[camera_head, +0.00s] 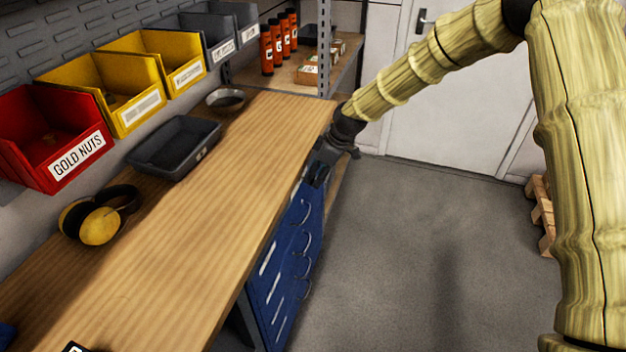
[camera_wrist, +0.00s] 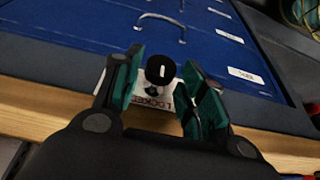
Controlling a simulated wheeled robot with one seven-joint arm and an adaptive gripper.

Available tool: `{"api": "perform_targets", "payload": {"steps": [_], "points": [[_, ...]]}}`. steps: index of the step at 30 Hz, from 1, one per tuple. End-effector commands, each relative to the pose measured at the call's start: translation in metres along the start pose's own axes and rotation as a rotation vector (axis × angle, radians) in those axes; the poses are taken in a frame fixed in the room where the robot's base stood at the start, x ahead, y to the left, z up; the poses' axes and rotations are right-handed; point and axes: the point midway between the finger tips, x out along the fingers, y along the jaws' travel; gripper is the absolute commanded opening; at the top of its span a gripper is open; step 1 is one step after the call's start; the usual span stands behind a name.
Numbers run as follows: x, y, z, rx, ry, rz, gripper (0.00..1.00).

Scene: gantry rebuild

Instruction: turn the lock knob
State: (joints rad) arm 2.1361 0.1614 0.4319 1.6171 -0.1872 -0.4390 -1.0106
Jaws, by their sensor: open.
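The lock knob (camera_wrist: 160,70) is a round black knob with a white mark on its face, in the middle of the wrist view. It sits by a white label plate (camera_wrist: 150,98) that appears to read "LOCKED", partly covered. My gripper (camera_wrist: 163,62) is open, with one green-padded finger on each side of the knob. I cannot tell whether either pad touches it. In the head view my gripper (camera_head: 320,170) is at the workbench's right edge, by the top of the blue drawer front (camera_head: 287,262). The knob is hidden there.
The wooden workbench (camera_head: 215,190) holds a dark tray (camera_head: 172,148), yellow ear defenders (camera_head: 98,222) and a round dish (camera_head: 225,99). Drawer handles (camera_head: 305,245) stick out below my gripper. The grey floor (camera_head: 420,260) is open to the right; a pallet (camera_head: 543,215) stands beyond.

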Motion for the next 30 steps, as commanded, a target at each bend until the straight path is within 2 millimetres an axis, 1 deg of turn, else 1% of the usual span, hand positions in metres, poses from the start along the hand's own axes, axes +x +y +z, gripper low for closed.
{"api": "perform_targets", "payload": {"steps": [1, 6, 12, 15, 19, 30], "points": [[-0.011, 0.001, -0.001, 0.0, 0.001, 0.001, 0.41], [-0.043, 0.001, -0.001, 0.001, 0.001, 0.001, 0.41], [-0.071, 0.001, -0.001, 0.001, 0.001, 0.001, 0.41], [-0.078, 0.0, 0.0, 0.001, 0.001, 0.0, 0.41], [-0.084, 0.0, 0.0, 0.0, 0.0, 0.0, 0.41], [-0.084, 0.0, 0.0, 0.0, 0.0, -0.001, 0.41]]}}
